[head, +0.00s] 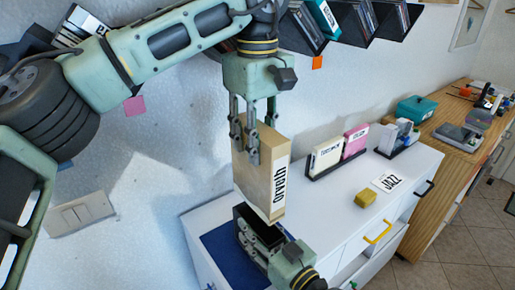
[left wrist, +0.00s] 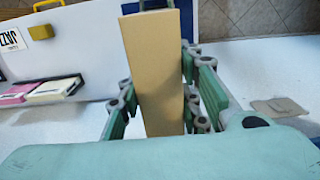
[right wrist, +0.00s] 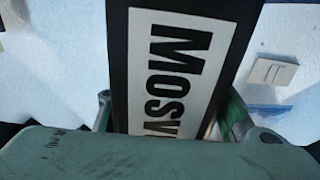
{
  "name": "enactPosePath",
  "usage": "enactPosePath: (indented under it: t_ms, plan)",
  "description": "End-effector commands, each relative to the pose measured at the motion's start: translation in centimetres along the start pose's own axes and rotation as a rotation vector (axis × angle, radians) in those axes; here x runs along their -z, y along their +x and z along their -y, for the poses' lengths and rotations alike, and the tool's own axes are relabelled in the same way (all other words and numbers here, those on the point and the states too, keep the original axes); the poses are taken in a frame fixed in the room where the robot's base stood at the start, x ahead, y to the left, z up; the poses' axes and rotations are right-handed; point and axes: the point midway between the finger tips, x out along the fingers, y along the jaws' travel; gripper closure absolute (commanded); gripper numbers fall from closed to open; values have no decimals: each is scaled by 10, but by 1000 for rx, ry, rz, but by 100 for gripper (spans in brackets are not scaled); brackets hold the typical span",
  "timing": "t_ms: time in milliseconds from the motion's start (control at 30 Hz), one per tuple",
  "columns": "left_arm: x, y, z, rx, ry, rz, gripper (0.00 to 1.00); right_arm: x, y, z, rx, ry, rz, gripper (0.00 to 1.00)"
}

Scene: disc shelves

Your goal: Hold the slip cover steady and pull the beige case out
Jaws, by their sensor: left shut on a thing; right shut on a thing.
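The beige case (head: 260,185), with dark lettering on a pale spine, stands nearly upright and slightly tilted in the head view. My left gripper (head: 246,148) is shut on its upper part from above. The case also fills the middle of the left wrist view (left wrist: 157,75), between the fingers. The black slip cover (head: 258,230) is just below the case, its dark opening facing up. My right gripper (head: 266,250) is shut on the cover. The cover's white label (right wrist: 165,75) shows in the right wrist view. Whether the case's lower end is clear of the opening, I cannot tell.
A white cabinet top (head: 335,205) carries a yellow block (head: 365,199), a JAZZ card (head: 389,182) and a black holder with a white case (head: 326,155) and a pink case (head: 355,141). A blue surface (head: 225,252) lies left of the cover. Dark wall shelves (head: 380,20) hang above.

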Motion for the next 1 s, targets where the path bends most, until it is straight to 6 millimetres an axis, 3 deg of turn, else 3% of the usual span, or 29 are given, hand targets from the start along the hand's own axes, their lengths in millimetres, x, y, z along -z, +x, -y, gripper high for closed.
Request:
enactPosePath:
  t_ms: [167,200,433,767,1000]
  plan:
    - [0,0,0,-1,0,0,100,-1,0,0,1,0,3,85]
    - [0,0,0,-1,0,0,100,-1,0,0,1,0,3,56]
    - [0,0,0,-1,0,0,100,-1,0,0,0,0,2,37]
    - [0,0,0,-1,0,0,100,0,-2,0,0,-1,1,37]
    - [0,0,0,-1,0,0,100,-2,-36,0,2,-3,5,37]
